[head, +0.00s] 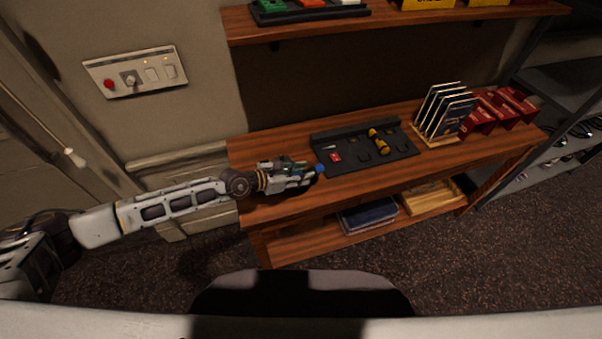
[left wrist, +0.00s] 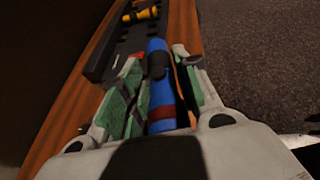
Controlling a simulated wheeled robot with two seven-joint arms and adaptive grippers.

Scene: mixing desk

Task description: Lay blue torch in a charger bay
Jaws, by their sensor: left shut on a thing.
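My left gripper (left wrist: 157,105) is shut around the blue torch (left wrist: 160,85), which lies lengthwise between its green-padded fingers in the left wrist view. In the head view my left gripper (head: 300,174) is over the left part of the wooden desk, and the blue end of the torch (head: 320,169) sticks out to the right. The dark charger tray (head: 352,165) lies just right of the gripper, with several bays. A yellow and black torch (head: 379,142) sits in it, and a red item (head: 335,156) is at its left. The tray also shows in the left wrist view (left wrist: 103,60). My right gripper is not in view.
A rack of upright cards or booklets (head: 443,112) and red holders (head: 497,108) stand right of the tray. An upper shelf (head: 400,21) hangs above the desk. A lower shelf holds a blue folded thing (head: 368,216) and a wooden tray (head: 430,197).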

